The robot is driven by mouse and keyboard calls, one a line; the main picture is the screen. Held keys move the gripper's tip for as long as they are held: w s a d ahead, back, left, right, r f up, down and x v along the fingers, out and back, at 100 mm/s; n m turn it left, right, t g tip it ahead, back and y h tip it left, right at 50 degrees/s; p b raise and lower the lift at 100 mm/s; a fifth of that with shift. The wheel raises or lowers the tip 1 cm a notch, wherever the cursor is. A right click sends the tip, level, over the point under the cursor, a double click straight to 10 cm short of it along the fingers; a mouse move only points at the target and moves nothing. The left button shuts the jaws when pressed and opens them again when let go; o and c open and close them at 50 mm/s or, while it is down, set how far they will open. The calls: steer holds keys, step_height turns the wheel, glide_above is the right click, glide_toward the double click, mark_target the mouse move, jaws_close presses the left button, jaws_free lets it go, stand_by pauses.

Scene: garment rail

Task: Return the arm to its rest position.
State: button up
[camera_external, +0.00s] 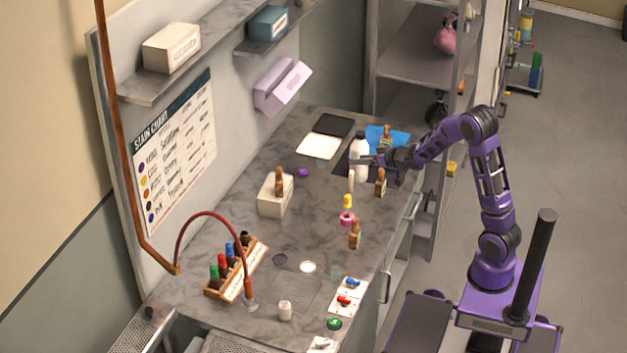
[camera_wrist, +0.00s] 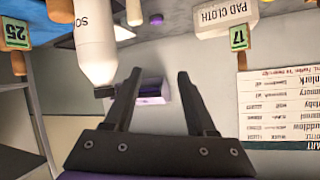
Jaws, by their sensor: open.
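My purple arm reaches from the right over the grey counter. My gripper (camera_external: 370,160) is at the counter's far part, beside a white bottle (camera_external: 359,146). In the wrist view, which looks upside down, my gripper (camera_wrist: 158,76) has its two dark fingers spread with nothing held between them. The white bottle (camera_wrist: 96,50) shows there just left of the fingers; I cannot tell whether it touches them.
Wooden-handled tools with tags (camera_external: 381,182) stand near the gripper. A white pad cloth block (camera_external: 275,196) and a bottle rack (camera_external: 236,266) sit on the counter. A lilac wall box (camera_external: 282,87) hangs behind. Metal shelves (camera_external: 415,62) rise at the back; grey floor is open at right.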

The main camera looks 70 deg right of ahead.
steer(key=w+a+r+m+t, duration=0.1)
steer(key=w+a+r+m, duration=0.2)
steer(key=a+r+m, duration=0.5)
steer(key=w+a+r+m+y, duration=0.1)
steer(key=w+a+r+m, duration=0.2)
steer(key=r, duration=0.9)
steer(key=w+a+r+m+t, duration=0.1)
steer(key=w+a+r+m, duration=0.1)
steer(key=a+r+m, duration=0.6)
steer(key=s+a+r+n+g+y+b, duration=0.1)
steer(key=s+a+r+n+y, duration=0.2)
steer(key=a+n+y, duration=0.7)
steer(key=s+a+r+n+g+b, duration=0.1)
steer(key=s+a+r+n, duration=0.35)
steer(key=a, duration=1.15)
steer(key=s+d+f+n+g+h, duration=0.2)
steer(key=s+d+f+n, duration=0.1)
steer(key=s+d+f, duration=0.3)
steer(key=s+d+f+n+g+h+p, duration=0.1)
steer(key=s+d+f+n+g+h, duration=0.1)
steer(key=s+d+f, duration=0.5)
steer(key=s+d+f+n+g+h+p, duration=0.1)
steer(key=s+d+f+n, duration=0.4)
steer(key=s+f, duration=0.8)
steer(key=shift+s+d+f+g+h, duration=0.2)
steer(key=shift+s+d+g+h, duration=0.7)
steer(key=shift+s+h, duration=0.3)
